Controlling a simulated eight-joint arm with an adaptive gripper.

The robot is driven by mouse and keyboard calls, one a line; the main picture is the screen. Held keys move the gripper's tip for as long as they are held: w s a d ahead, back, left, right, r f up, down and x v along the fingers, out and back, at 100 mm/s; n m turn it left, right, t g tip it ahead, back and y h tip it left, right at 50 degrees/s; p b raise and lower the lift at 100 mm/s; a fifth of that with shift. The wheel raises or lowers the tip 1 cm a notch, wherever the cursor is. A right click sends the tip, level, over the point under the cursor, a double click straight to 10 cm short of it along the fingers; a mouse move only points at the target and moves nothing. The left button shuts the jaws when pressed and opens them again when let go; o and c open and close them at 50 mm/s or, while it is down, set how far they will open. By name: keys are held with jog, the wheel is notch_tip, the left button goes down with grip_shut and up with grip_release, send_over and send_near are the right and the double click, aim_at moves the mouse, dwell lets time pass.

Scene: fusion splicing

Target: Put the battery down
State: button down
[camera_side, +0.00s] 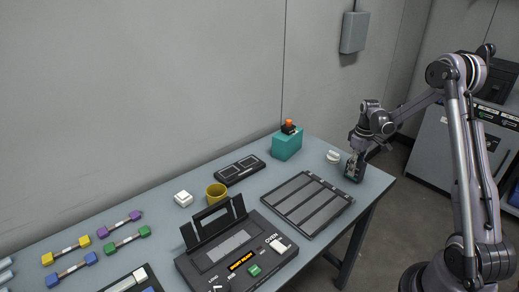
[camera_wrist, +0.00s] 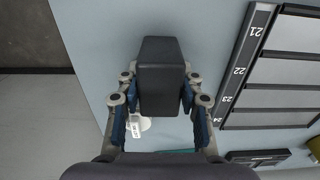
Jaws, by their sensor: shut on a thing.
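The battery, a dark grey block (camera_wrist: 162,75), sits between the two fingers of my gripper (camera_wrist: 160,98) in the wrist view. The fingers with blue pads press on its two sides. In the side view my gripper (camera_side: 355,166) is low at the right end of the blue-grey table, right of the slotted tray, and the battery there is small and mostly hidden by the fingers. I cannot tell whether the battery's underside touches the table top.
The slotted tray (camera_side: 307,203) with numbered rows also shows in the wrist view (camera_wrist: 242,75). A white round item (camera_side: 333,157) and a teal box (camera_side: 287,145) stand farther back. A black splicer (camera_side: 236,251) and a yellow mug (camera_side: 216,194) are left. The table edge is close to my gripper.

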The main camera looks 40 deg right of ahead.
jog(key=shift+f, duration=0.15)
jog(key=c, duration=0.8)
grip_release()
jog(key=shift+c, duration=0.2)
notch_tip(320, 180, up, 12)
jog(key=shift+f, duration=0.1)
jog(key=a+r+t, duration=0.1)
jog(key=a+r, duration=0.4)
jog(key=a, duration=0.5)
jog(key=s+a+t, duration=0.3)
jog(key=s+a, duration=0.1)
jog(key=a, duration=0.7)
jog(key=s+a+t, duration=0.3)
jog(key=s+a, duration=0.2)
jog(key=a, duration=0.6)
jog(key=shift+r, duration=0.35)
